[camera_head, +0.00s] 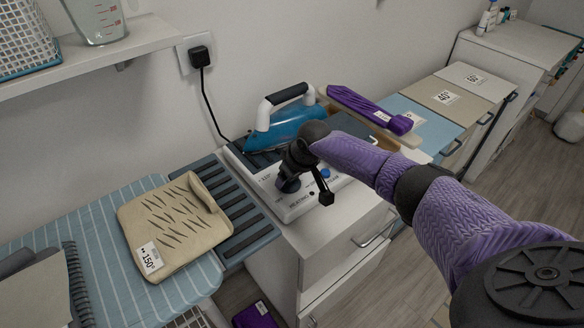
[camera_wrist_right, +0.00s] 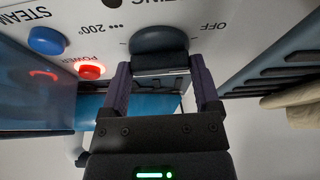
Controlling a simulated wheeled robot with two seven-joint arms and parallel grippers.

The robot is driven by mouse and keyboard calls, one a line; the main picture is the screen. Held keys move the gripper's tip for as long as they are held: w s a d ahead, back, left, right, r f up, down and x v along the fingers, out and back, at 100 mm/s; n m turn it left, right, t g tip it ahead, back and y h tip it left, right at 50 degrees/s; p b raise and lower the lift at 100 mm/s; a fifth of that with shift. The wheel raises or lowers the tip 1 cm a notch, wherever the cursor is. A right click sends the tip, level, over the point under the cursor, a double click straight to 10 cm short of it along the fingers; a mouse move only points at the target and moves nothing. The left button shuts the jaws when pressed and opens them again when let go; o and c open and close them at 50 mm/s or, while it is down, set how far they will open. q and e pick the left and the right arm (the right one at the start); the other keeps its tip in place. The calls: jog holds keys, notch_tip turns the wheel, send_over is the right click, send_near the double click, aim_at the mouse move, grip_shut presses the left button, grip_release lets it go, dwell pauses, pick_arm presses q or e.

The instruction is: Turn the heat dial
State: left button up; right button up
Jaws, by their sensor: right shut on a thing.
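The heat dial (camera_head: 289,185) is a dark round knob on the front of the white iron station (camera_head: 298,205). In the right wrist view the dial (camera_wrist_right: 160,40) fills the top middle, with "OFF" printed to its right and "200°" to its left. In the right wrist view my right gripper (camera_wrist_right: 161,68) is shut on the dial, one finger on each side. The dial's pointer mark cannot be made out. My left gripper is not in view.
A blue iron (camera_head: 290,127) rests on the station behind my gripper. A blue steam button (camera_wrist_right: 47,40) and a lit red power button (camera_wrist_right: 89,71) are close to the dial. A folded beige cloth (camera_head: 172,225) lies at left. A wall shelf (camera_head: 95,62) hangs above.

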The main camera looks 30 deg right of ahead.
jog(key=m+p, duration=0.1)
jog(key=m+h+p, duration=0.1)
jog(key=p, duration=0.1)
jog(key=shift+a+r+m, duration=0.15)
jog(key=shift+r+m, duration=0.1)
jog(key=shift+m, duration=0.15)
jog(key=m+h+p, duration=0.1)
jog(key=m, duration=0.1)
jog(key=shift+f+m, duration=0.15)
jog(key=shift+m, duration=0.25)
jog(key=shift+a+m+g+h+p, duration=0.1)
jog(key=shift+m+g+h+p, duration=0.3)
jog(key=shift+m, duration=0.4)
jog(key=shift+w+f+m+h, duration=0.15)
jog(key=shift+m+h, duration=0.15)
jog(key=shift+m, duration=0.8)
jog(key=shift+m+g, duration=0.4)
jog(key=shift+m, duration=0.3)
jog(key=shift+m+h, duration=0.3)
jog(key=shift+m, duration=0.2)
